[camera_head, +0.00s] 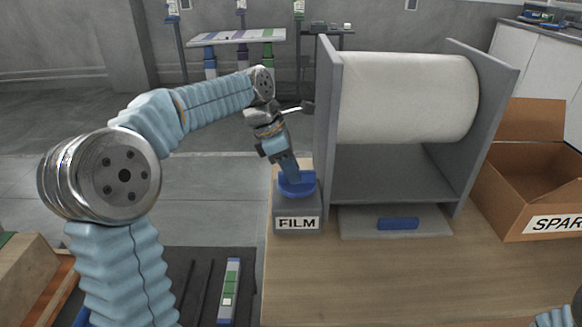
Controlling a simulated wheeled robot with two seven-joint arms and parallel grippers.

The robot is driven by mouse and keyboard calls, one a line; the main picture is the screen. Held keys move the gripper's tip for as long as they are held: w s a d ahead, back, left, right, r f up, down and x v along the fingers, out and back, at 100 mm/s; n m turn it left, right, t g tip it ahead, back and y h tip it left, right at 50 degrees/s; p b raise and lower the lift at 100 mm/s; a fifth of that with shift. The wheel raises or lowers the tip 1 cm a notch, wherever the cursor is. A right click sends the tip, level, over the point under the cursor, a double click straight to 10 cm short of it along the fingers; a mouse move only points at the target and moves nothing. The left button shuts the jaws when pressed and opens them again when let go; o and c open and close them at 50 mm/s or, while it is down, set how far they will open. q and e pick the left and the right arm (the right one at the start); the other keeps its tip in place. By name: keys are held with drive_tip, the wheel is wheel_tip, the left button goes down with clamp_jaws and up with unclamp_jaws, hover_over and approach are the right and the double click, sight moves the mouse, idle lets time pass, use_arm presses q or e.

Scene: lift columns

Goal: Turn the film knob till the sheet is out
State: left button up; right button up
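The film knob (307,186) is blue and round, on top of a grey box labelled FILM (283,213) at the left front of the roll stand. My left gripper (291,173) points down at the knob, its tip touching or just over it. Its fingers overlap edge-on and hide part of the knob, so I cannot tell whether they are closed on it. A large white film roll (408,98) sits between grey side plates. No loose sheet shows hanging from it. My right gripper is out of view; only a bit of blue sleeve shows at the bottom right corner.
A grey base plate (362,222) with a blue bar (398,224) lies before the roll. An open cardboard box (525,190) labelled SPAR stands at the right. The wooden table (400,285) is clear in front. A dark tray (205,290) lies at lower left.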

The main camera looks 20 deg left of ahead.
use_arm(q)
clamp_jaws()
drive_tip(key=m, duration=0.1)
drive_tip(key=m+g, duration=0.1)
drive_tip(key=m, duration=0.2)
drive_tip(key=shift+w+a+h, duration=0.1)
drive_tip(key=shift+w+h, duration=0.15)
drive_tip(key=shift+h, duration=0.15)
drive_tip(key=m, duration=0.1)
drive_tip(key=m+g, duration=0.1)
drive_tip(key=m, duration=0.1)
drive_tip(key=m+g, duration=0.1)
drive_tip(key=shift+w, duration=0.25)
drive_tip(key=m+g, duration=0.1)
drive_tip(key=m, duration=0.3)
drive_tip(key=shift+w+y, duration=0.2)
drive_tip(key=shift+y, duration=0.2)
drive_tip(key=shift+w+d+r+m+g+y, duration=0.15)
drive_tip(key=shift+m+g+y, duration=0.2)
drive_tip(key=shift+m, duration=0.75)
drive_tip(key=shift+w+d+f+m+g+y, duration=0.15)
drive_tip(key=shift+m+g, duration=0.3)
drive_tip(key=shift+m, duration=0.65)
drive_tip(key=shift+s+r, duration=0.1)
